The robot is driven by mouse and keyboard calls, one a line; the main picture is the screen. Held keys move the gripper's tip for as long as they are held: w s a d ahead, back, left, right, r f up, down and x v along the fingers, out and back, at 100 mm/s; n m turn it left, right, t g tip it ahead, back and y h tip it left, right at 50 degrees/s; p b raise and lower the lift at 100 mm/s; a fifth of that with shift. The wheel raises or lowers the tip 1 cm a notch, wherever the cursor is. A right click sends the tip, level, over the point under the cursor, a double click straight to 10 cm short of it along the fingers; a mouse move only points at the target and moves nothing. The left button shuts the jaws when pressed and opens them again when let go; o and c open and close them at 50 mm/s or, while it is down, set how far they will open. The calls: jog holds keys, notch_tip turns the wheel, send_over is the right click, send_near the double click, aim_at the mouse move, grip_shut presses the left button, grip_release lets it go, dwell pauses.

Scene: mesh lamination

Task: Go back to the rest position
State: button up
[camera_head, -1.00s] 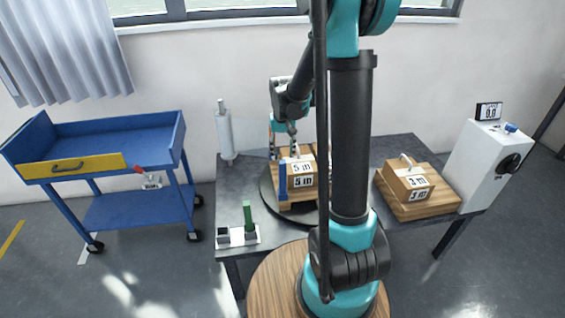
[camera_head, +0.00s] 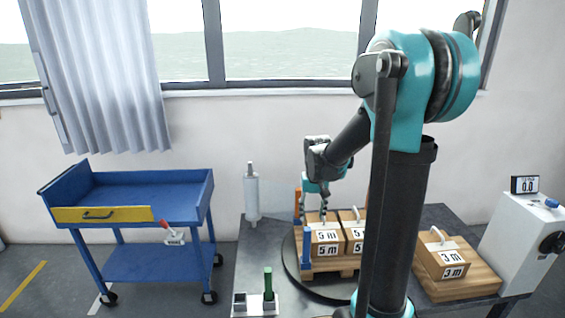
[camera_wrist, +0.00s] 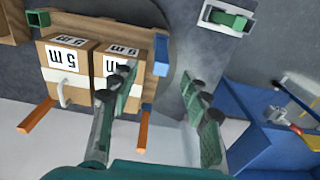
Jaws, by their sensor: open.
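My gripper (camera_head: 325,207) is above the left of the boxes on the round turntable in the head view. In the wrist view my gripper (camera_wrist: 165,108) shows its two green-padded fingers spread apart with nothing between them. Two cardboard boxes marked 5 m, the left box (camera_head: 326,238) and the right box (camera_head: 354,233), stand side by side on a pallet (camera_head: 318,266) with blue and orange posts. Both boxes also show in the wrist view, the near one (camera_wrist: 67,80) with a white handle. Contact between my fingers and the boxes cannot be told.
A blue cart (camera_head: 153,256) with a yellow drawer front stands at left. A white roll (camera_head: 251,195) stands on the dark table (camera_head: 262,255). A small holder with a green post (camera_head: 268,283) is at the front.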

jog(key=s+d+f+t, duration=0.1)
jog(key=s+f, duration=0.1)
jog(key=s, duration=0.7)
jog(key=s+d+f+t, duration=0.2)
jog(key=s, duration=0.8)
jog(key=shift+d+f+t, duration=0.15)
jog(key=shift+f+t, duration=0.1)
jog(key=shift+t, duration=0.05)
jog(key=shift+d, duration=0.1)
